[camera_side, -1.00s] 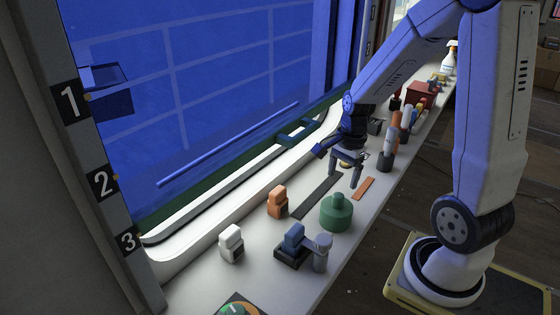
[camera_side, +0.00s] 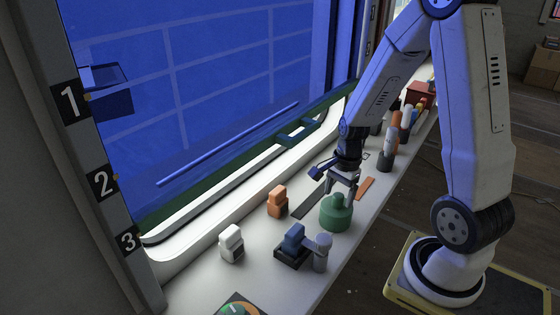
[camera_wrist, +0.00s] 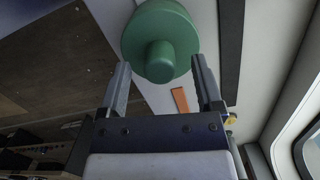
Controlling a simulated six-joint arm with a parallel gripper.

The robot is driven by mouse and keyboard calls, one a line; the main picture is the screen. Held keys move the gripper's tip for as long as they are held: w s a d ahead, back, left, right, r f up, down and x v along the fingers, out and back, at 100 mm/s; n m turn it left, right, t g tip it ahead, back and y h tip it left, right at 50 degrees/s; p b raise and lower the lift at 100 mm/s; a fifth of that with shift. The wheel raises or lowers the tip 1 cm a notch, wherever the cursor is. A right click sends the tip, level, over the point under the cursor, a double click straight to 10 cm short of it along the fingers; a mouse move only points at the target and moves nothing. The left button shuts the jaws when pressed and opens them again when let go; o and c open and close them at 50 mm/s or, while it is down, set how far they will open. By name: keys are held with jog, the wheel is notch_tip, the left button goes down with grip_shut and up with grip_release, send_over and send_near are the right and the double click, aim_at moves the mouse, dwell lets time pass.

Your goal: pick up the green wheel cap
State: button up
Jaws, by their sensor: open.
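The green wheel cap (camera_side: 336,213) sits on the white ledge, a wide round disc with a narrower knob on top. My gripper (camera_side: 341,190) is open and empty, pointing down just above and slightly behind the cap in the side view. In the wrist view, the cap (camera_wrist: 160,22) is at the top centre with its knob facing the camera. The knob shows between the two fingertips of my gripper (camera_wrist: 161,68), with the disc beyond them. I cannot tell the exact height gap to the knob.
The white ledge (camera_side: 290,286) runs along the window. An orange block (camera_side: 277,202), a white block (camera_side: 231,244), a blue block (camera_side: 293,237) in a dark holder and a grey cylinder (camera_side: 321,252) stand nearby. An orange strip (camera_side: 366,188) and dark strip (camera_side: 308,203) lie behind.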

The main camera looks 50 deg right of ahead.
jog(key=shift+f, duration=0.55)
grip_shut()
